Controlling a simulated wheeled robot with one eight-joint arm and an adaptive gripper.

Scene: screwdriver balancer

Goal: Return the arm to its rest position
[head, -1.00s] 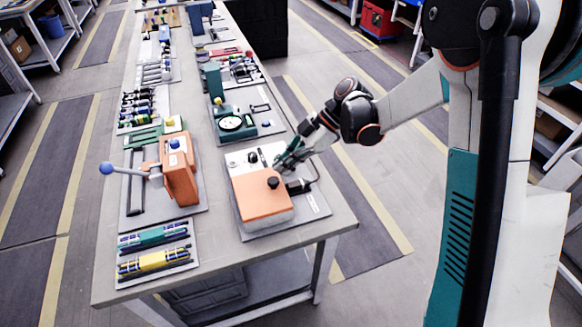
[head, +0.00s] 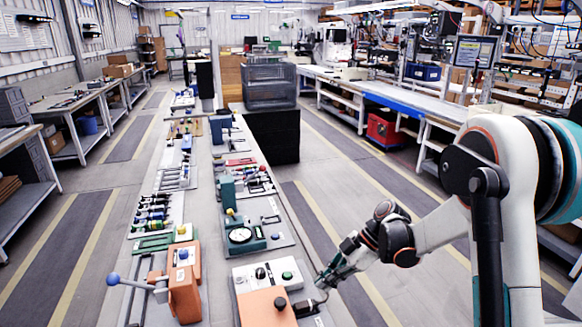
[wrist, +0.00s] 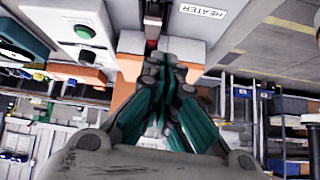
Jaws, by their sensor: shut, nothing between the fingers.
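My gripper (head: 326,281) is at the right side of the workbench, beside the orange-and-white control box (head: 262,305). In the wrist view its teal fingers (wrist: 168,68) are together and hold nothing. Behind the fingertips there, part of the orange box (wrist: 128,78) and a light plate with a "HEATER" label (wrist: 203,12) show. A black piece (head: 305,308) sits right of the box, close below the fingers. Whether the fingers touch anything cannot be told. My arm stretches in from the right over the aisle.
The long bench carries a green device with a dial (head: 240,235), an orange lever unit (head: 184,280) with a blue knob, and rows of tools (head: 152,212). The aisle floor (head: 350,190) on the right is clear.

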